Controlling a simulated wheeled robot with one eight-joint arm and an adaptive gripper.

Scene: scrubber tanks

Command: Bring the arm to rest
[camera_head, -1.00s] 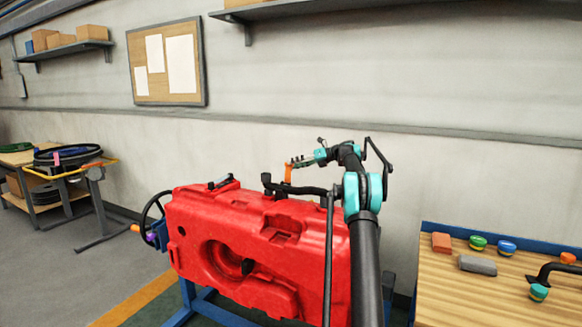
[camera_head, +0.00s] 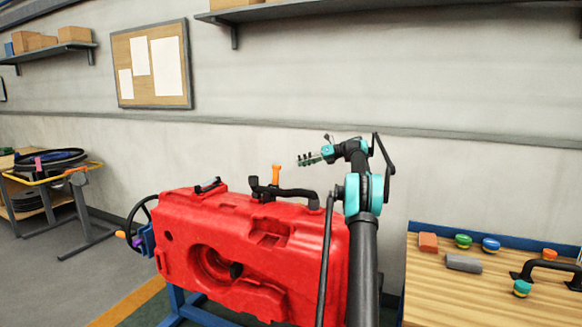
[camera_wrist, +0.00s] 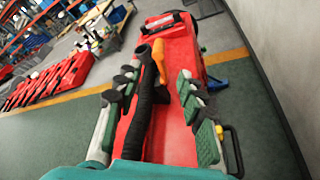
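My gripper (camera_head: 309,159) is raised above the right part of a red tank (camera_head: 205,285), clear of it, on my bent arm. In the wrist view my gripper (camera_wrist: 158,80) has its two green-padded fingers spread apart, with nothing held between them. Beyond the fingers, the black pipe fitting (camera_wrist: 145,112) and its orange handle (camera_wrist: 158,58) show on the tank. In the head view the orange handle (camera_head: 276,174) stands upright on the fitting, left of my gripper and apart from it.
The wall is close behind the tank. A cart (camera_head: 60,185) stands at far left. Floor is open at left (camera_head: 60,285).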

